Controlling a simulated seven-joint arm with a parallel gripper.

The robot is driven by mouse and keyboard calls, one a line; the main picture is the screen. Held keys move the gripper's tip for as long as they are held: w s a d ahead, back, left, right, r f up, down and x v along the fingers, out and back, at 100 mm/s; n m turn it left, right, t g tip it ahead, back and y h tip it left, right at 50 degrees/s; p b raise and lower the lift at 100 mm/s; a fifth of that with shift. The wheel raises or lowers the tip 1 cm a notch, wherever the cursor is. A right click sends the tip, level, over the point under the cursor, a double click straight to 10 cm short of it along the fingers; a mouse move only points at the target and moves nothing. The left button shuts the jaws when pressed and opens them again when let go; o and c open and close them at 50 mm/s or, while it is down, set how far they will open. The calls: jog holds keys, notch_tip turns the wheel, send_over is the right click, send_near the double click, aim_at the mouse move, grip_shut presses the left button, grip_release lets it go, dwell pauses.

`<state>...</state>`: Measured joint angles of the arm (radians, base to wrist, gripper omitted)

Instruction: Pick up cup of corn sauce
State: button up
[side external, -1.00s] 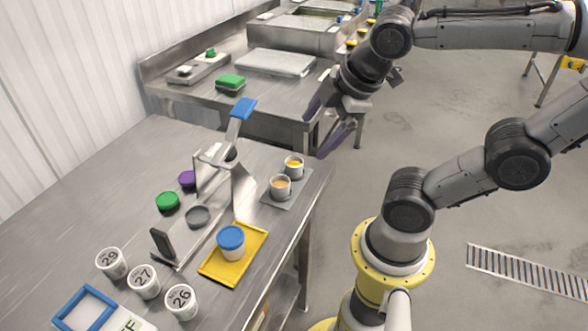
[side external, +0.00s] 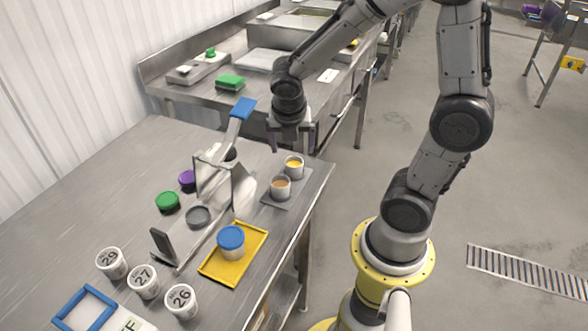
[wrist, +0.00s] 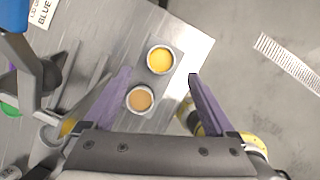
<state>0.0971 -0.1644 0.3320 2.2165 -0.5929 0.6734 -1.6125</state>
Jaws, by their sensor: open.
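A cup with yellow content (side external: 293,166), which looks like the corn sauce, stands upright on a small grey mat (side external: 272,203) near the table's right edge. A cup with orange-brown content (side external: 280,187) stands in front of it on the same mat. In the wrist view, the yellow cup (wrist: 161,60) lies farther out and the orange-brown cup (wrist: 140,99) nearer. My gripper (side external: 291,146) is above the table, higher than the cups, and empty. Its purple fingers (wrist: 160,80) are spread wide in the wrist view, and neither visibly touches a cup.
A metal stand with a blue-handled lever (side external: 240,110) is left of the cups. A yellow tray (side external: 215,268) holding a blue-lidded cup (side external: 231,240) is in front. Green (side external: 168,202) and purple (side external: 187,180) lids and several numbered white cups (side external: 144,282) are at left.

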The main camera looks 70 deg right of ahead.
aim_at(294, 163)
jog(key=shift+x, duration=4.4)
jog(key=shift+a, duration=0.15)
jog(key=shift+s, duration=0.1)
jog(key=shift+c, duration=0.2)
grip_shut()
jog(key=shift+r, duration=0.1)
